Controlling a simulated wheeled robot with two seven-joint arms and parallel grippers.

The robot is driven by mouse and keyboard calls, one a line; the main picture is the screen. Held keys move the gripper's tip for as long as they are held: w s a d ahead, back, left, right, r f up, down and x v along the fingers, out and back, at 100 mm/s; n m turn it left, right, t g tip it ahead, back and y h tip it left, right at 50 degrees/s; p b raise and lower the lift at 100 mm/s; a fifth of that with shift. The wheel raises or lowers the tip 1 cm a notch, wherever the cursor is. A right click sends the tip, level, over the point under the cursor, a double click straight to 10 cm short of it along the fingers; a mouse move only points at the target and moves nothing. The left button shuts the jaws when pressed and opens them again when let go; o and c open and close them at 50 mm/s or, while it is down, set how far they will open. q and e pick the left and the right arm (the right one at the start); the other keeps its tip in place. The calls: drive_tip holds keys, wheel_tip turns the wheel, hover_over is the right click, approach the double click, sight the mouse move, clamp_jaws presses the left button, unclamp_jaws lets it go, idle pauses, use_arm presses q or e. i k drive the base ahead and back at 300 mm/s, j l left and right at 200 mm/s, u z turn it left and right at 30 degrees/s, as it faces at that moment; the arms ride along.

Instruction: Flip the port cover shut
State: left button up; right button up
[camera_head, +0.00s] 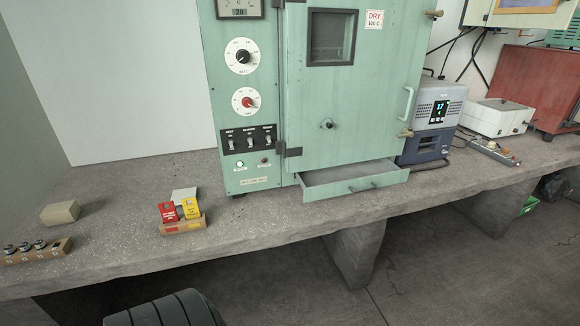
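A green oven (306,100) stands on the concrete bench. Its door (350,110) is shut and has a dark window (332,37). Low on the door is a small round dark fitting with a metal part (327,125), which may be the port and its cover. It is too small to tell whether the cover is open or shut. Neither of my grippers is in view.
A shallow drawer (355,180) juts out below the door, and a handle (407,104) stands out at its right. Red and yellow boxes (181,210) stand left on the bench (115,215). A grey-blue device (432,120) stands right of the oven.

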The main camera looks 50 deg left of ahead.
sight(327, 123)
drive_tip(key=u, duration=1)
